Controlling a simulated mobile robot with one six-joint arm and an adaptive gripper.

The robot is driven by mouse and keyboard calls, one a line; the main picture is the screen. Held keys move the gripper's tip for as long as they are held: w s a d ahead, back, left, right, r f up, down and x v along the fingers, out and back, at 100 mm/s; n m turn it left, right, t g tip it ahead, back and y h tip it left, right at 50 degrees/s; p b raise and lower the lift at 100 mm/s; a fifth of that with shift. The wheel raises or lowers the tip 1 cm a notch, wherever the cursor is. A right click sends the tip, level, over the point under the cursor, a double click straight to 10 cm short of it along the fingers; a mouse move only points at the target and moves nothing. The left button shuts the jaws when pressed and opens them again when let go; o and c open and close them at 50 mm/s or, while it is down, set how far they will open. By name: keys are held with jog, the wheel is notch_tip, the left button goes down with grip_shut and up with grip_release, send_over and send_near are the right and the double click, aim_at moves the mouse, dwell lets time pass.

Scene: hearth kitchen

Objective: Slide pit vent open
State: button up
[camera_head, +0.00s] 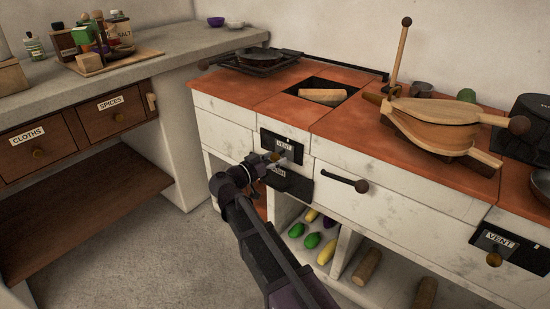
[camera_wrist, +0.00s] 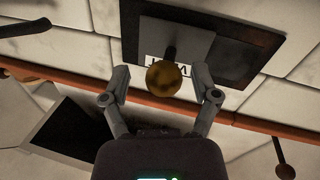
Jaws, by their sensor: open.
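The pit vent is a black plate (camera_wrist: 235,50) on the white front of the hearth, with a white VENT label (camera_head: 284,146) in the head view. Its round brass knob (camera_wrist: 165,78) stands out from the plate in the wrist view and partly covers the label. My gripper (camera_head: 270,160) is at the vent in the head view and hides part of it. In the wrist view my gripper (camera_wrist: 162,88) is open, with one finger on each side of the knob. Gaps show between the knob and both fingers.
Below the vent is a dark labelled panel (camera_head: 287,182), partly hidden by my gripper. A drawer handle (camera_head: 345,181) juts out to its right. A second vent (camera_head: 496,242) is at the far right. A log (camera_head: 322,96) lies in the pit above. Bellows (camera_head: 440,122) rest on the orange top.

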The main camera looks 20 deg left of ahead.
jog(key=v, duration=1.1)
jog(key=shift+s+a, duration=0.2)
dwell(0.4)
jog(key=w+d+r+n+g+y+p, duration=0.1)
jog(key=d+r+g+p, duration=0.2)
jog(key=d+p, duration=0.4)
jog(key=w+d+r+g+p, duration=0.1)
jog(key=d+r+g+p, duration=0.2)
jog(key=d+p, duration=0.5)
jog(key=w+d+r+n+g+y+p, duration=0.1)
jog(key=d+r+g+p, duration=0.3)
jog(key=d+p, duration=0.4)
jog(key=shift+d+n+y, duration=0.3)
jog(key=shift+d, duration=2.3)
jog(key=s+d+r+n+g+y+p, duration=0.1)
jog(key=s+d+r+g+y+p, duration=0.1)
jog(key=d+r+p, duration=0.5)
jog(key=s+d+r+n+g+y+p, duration=0.1)
jog(key=s+d+r+g+y+p, duration=0.2)
jog(key=r+p, duration=1.1)
jog(key=s+d+y+p, duration=0.2)
jog(key=d+p, duration=0.3)
jog(key=shift+d+p, duration=0.3)
jog(key=shift+s, duration=0.1)
